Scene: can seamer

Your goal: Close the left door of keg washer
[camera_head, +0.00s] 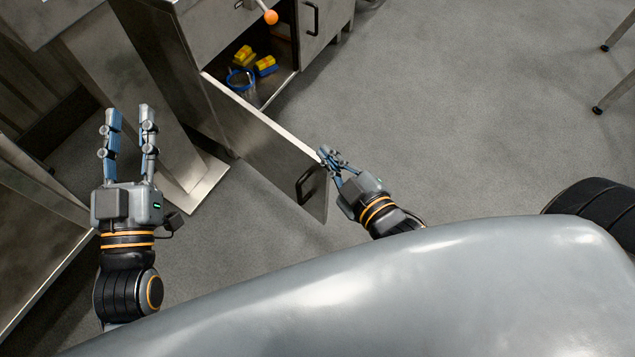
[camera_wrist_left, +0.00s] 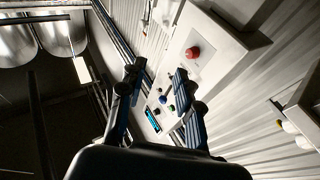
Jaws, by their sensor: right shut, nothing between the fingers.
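The keg washer (camera_head: 190,50) is a steel cabinet at the upper middle of the head view. Its left door (camera_head: 262,140) stands wide open, swung out toward me, with a dark handle (camera_head: 306,184) near its free end. My right gripper (camera_head: 328,156) is shut and empty, its fingertips at the top corner of the door's free end; whether they touch it I cannot tell. My left gripper (camera_head: 131,112) is open and empty, to the left of the door and apart from it. Its open fingers also show in the left wrist view (camera_wrist_left: 158,85).
The other door (camera_head: 322,20) is shut. A steel post with a foot plate (camera_head: 198,187) stands between my left gripper and the door.

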